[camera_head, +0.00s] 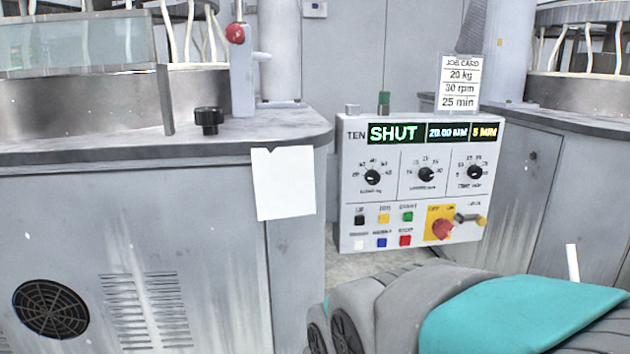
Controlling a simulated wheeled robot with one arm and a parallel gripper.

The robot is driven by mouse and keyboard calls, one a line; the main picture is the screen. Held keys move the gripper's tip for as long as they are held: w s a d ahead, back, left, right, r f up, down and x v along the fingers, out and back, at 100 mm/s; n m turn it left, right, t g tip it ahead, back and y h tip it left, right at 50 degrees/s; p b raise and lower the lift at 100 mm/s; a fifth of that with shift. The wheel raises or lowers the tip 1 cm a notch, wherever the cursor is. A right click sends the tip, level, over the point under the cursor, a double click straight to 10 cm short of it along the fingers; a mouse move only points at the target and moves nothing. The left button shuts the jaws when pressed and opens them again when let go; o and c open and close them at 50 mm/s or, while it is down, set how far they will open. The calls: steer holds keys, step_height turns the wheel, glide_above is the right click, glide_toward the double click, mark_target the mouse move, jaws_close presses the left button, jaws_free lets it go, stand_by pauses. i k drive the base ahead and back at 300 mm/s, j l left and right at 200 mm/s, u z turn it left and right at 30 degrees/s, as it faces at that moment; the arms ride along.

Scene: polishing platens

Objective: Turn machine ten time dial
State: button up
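The control panel marked TEN (352,215) is a pale box between two grey machines. Its right-hand dial, the time dial (474,172), is a small black knob with a printed scale; its small caption is hard to read. To its left are a middle dial (426,174) and a left dial (372,177). The display reads SHUT (393,133), a blurred value like 20.00, and 5 MIN (484,132). The job card (460,83) above reads 20 kg, 30 rpm, 25 min. My gripper is not visible; a grey and teal arm part fills the lower right.
Coloured push buttons and a red rotary switch on a yellow plate (441,223) sit below the dials, with a key-like part (471,219) beside it. A grey machine (130,200) with a blank white sheet (284,183) stands left. Another cabinet (530,170) stands close right.

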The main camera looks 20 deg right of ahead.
mark_target(474, 172)
steer(key=z, duration=1.5)
